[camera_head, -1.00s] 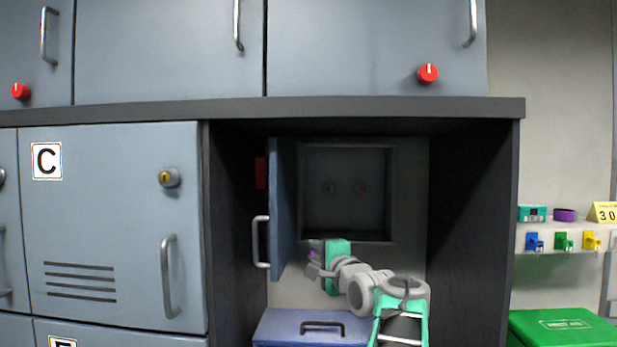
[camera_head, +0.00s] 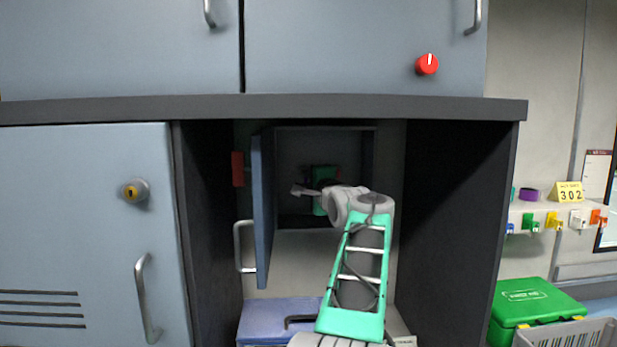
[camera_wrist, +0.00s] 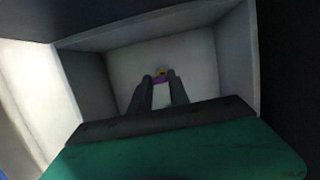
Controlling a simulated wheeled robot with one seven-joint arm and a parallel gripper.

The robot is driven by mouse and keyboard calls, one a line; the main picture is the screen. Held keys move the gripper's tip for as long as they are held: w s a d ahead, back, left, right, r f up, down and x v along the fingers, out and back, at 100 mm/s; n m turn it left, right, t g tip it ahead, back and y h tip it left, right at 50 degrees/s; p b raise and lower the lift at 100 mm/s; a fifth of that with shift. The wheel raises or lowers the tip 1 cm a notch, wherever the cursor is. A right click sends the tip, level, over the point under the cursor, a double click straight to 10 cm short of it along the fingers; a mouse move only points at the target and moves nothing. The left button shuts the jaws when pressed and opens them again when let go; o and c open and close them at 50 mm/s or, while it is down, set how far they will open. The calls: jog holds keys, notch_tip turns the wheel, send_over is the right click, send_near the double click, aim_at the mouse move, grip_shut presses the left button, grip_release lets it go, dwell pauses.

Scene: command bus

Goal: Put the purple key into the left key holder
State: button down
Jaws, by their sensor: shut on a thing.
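My gripper (camera_wrist: 161,88) is inside the open wall cabinet (camera_head: 349,131). In the head view my arm and gripper body hide the key and both holders.
The cabinet's blue door (camera_head: 263,210) stands open on the left, close to my gripper. A blue box (camera_head: 270,318) lies below. A dark shelf edge (camera_head: 300,106) runs above. A green first aid box (camera_head: 535,300) is at the right.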

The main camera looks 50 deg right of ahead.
jog(key=shift+w+d+p, duration=1.45)
jog(key=shift+d+p, duration=0.3)
jog(key=shift+w+d+p, duration=0.85)
jog(key=shift+d+p, duration=0.1)
jog(key=shift+p, duration=0.65)
dwell(1.1)
jog(key=c, duration=1.2)
grip_release()
jog(key=shift+o, duration=0.2)
jog(key=shift+s+a+b, duration=0.9)
jog(key=shift+a+b, duration=0.15)
jog(key=shift+b, duration=0.25)
